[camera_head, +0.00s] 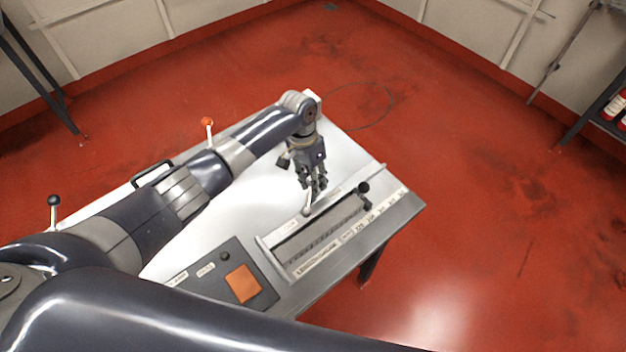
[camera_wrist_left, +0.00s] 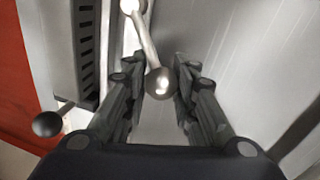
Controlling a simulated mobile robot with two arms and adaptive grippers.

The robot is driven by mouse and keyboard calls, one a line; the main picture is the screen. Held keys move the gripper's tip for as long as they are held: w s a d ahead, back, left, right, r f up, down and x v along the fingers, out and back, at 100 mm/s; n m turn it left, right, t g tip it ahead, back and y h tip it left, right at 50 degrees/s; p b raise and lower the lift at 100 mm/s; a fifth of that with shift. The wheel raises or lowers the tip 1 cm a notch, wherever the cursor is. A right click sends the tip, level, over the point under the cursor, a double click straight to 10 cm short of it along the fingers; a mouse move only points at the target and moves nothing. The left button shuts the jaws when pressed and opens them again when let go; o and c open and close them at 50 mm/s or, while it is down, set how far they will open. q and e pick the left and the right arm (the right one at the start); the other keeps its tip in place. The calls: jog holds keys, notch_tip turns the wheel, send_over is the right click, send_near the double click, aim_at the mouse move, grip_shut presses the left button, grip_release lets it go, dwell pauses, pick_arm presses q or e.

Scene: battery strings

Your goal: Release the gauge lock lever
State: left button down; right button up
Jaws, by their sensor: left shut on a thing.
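The fingers partly hide the lever in the head view. My right gripper is out of view.
A black knob (camera_head: 363,187) stands at the gauge's right end. A control box with an orange panel (camera_head: 243,284) is at the left front. A red-knobbed lever (camera_head: 207,122) and a black-knobbed lever (camera_head: 54,200) stand along the back edge. White tabletop around the gripper is clear.

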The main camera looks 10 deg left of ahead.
pick_arm(q)
jog(key=shift+s+f, duration=0.1)
jog(key=shift+s, duration=0.1)
jog(key=c, duration=1.3)
grip_release()
jog(key=shift+d, duration=0.1)
jog(key=shift+w, duration=0.1)
jog(key=shift+w+r, duration=0.1)
jog(key=shift+r, duration=0.2)
jog(key=r, duration=0.3)
jog(key=a+r, duration=0.1)
jog(key=r, duration=0.3)
jog(key=w+a+r, duration=0.1)
jog(key=r, duration=0.3)
jog(key=shift+r, duration=0.2)
